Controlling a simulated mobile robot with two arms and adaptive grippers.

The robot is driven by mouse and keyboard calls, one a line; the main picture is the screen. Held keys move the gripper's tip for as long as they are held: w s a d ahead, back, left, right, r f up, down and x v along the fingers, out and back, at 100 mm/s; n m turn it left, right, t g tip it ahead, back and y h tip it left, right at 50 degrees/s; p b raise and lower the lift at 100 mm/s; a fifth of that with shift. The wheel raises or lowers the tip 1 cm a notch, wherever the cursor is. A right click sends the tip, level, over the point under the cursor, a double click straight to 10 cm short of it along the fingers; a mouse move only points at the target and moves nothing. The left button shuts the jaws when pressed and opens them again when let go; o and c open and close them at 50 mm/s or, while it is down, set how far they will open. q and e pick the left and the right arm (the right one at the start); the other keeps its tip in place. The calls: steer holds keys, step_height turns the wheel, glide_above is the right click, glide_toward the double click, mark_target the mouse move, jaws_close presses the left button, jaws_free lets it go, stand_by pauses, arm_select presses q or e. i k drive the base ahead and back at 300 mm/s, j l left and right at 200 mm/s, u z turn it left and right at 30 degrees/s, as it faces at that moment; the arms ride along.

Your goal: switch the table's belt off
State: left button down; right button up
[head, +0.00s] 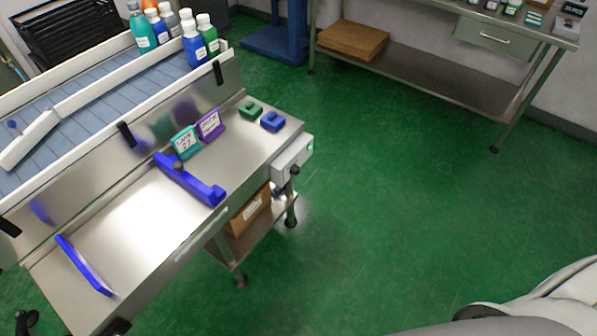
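The table (130,225) has a steel top and stands at the left. A blue slatted belt (95,90) runs along its back between pale rails. Several capped bottles (190,45) stand at the belt's far end. A grey control box (292,160) is fixed to the table's right end. It carries a small green light (310,147) and a dark knob (294,170). The knob's setting is too small to read. Neither of my grippers is in view.
On the table are a blue guide (190,183), a blue curved bar (83,265), teal (186,142) and purple (210,123) cards, and green (250,109) and blue (272,121) blocks. A cardboard box (249,212) sits below. A steel bench (430,80) stands behind open green floor.

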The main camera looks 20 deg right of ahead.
mark_target(296, 170)
steer(key=i+l+u, duration=0.15)
steer(key=l, duration=0.65)
steer(key=i+l+u, duration=0.15)
steer(key=l, duration=0.65)
steer(key=l+u, duration=0.2)
steer(key=l, duration=0.6)
